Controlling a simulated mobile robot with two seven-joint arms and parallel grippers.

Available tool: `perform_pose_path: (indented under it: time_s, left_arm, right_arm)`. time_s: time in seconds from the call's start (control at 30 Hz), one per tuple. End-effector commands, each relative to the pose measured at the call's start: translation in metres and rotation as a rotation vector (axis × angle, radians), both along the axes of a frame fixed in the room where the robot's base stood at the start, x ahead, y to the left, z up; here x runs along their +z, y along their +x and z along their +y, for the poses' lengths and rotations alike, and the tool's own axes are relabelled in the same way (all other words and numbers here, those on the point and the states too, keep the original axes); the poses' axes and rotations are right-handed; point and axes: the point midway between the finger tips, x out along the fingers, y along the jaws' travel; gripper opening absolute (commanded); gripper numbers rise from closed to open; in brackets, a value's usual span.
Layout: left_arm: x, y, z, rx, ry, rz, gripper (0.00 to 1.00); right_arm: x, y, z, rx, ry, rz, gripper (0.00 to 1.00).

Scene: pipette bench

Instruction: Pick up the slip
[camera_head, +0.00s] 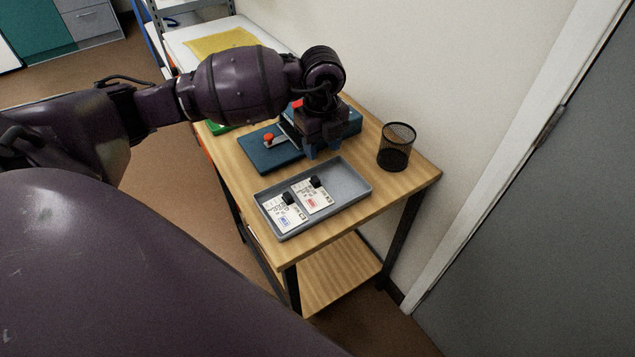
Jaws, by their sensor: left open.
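Two white printed slips lie side by side in the grey tray (345,179) on the wooden table. The left slip (283,214) has a blue mark and a black clip-like piece at its upper edge. The right slip (314,198) has a red mark and a similar black piece. My left gripper (322,151) points down just behind the tray's far edge, over the blue board, apart from both slips. It is open, and nothing shows between its fingers, though they are small and dark here. My right gripper is out of view.
A blue board (262,152) with a red knob (268,139) lies behind the tray, partly hidden by my left arm. A black mesh cup (396,147) stands at the table's right. A white wall rises behind. The table's front corner is clear.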

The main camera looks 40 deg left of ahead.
Motion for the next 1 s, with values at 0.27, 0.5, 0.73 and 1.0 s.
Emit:
perform_pose_path:
  time_s: [0.27,0.5,0.73,1.0]
  left_arm:
    - [-0.031,-0.001,0.003,0.008,0.012,0.005,0.47]
    - [-0.056,0.0,0.002,0.007,0.011,0.002,0.47]
    - [-0.073,-0.004,0.004,0.006,0.01,0.004,0.47]
    - [-0.107,-0.006,0.005,0.006,0.009,0.003,0.47]
  right_arm:
    - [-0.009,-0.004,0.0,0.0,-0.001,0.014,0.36]
    - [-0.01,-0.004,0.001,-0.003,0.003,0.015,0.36]
    - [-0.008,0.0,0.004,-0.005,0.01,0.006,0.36]
    - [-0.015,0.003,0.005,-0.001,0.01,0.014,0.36]
